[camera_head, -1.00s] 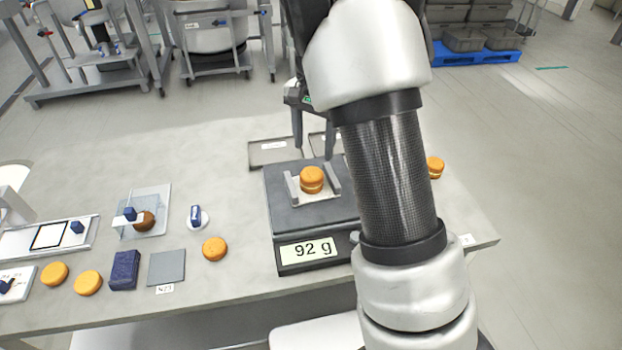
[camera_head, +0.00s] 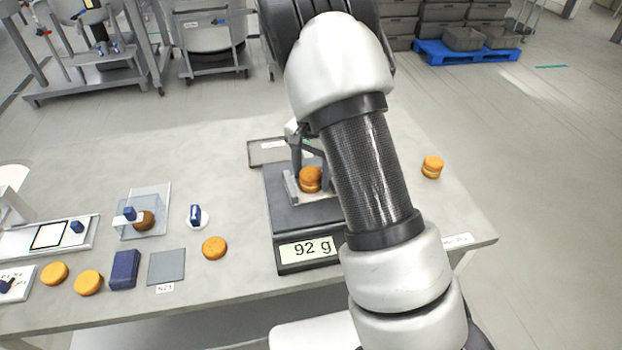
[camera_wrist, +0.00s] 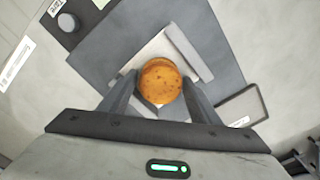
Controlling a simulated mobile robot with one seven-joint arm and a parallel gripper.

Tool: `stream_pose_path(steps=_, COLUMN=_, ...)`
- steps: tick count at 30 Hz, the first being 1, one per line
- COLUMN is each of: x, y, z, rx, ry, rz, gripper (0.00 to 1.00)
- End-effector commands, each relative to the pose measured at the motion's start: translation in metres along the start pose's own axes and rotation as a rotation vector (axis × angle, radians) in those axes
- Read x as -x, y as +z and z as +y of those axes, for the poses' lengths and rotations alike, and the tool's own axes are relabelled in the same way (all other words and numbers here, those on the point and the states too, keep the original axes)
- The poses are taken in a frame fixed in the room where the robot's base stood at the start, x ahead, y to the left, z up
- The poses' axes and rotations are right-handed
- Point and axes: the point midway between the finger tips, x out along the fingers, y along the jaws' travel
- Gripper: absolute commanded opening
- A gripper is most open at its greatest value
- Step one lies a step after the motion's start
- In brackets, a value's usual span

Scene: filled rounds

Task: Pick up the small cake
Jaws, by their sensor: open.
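A small orange-brown cake (camera_head: 310,179), round with a pale filling line, sits on a light plate on the dark scale (camera_head: 290,219), whose display reads 92 g. In the wrist view the cake (camera_wrist: 161,80) lies between the fingertips of my gripper (camera_wrist: 158,88). My gripper (camera_head: 309,174) is open, with a finger on either side of the cake. I cannot tell whether the fingers touch it. My arm hides the right part of the scale.
Another filled cake (camera_head: 432,167) stands at the table's right. Single rounds (camera_head: 214,248) lie at the left front, near a dark blue block (camera_head: 125,269) and a grey square (camera_head: 166,267). A grey tray (camera_head: 268,152) lies behind the scale. The table's back left is clear.

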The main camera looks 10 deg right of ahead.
Motion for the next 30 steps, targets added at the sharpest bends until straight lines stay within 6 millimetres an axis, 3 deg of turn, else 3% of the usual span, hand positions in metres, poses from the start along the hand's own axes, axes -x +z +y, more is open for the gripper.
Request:
stream_pose_path(steps=2, x=0.000, y=0.000, z=0.000, rx=0.000, ry=0.000, rz=0.000, gripper=0.56)
stream_pose_path(steps=5, x=0.000, y=0.000, z=0.000, rx=0.000, ry=0.000, rz=0.000, gripper=0.39)
stream_pose_path(steps=17, x=0.007, y=-0.001, z=-0.001, rx=0.000, ry=-0.002, rz=0.002, gripper=0.38)
stream_pose_path(steps=30, x=0.086, y=-0.001, z=-0.001, rx=0.001, ry=-0.002, rz=0.002, gripper=0.38)
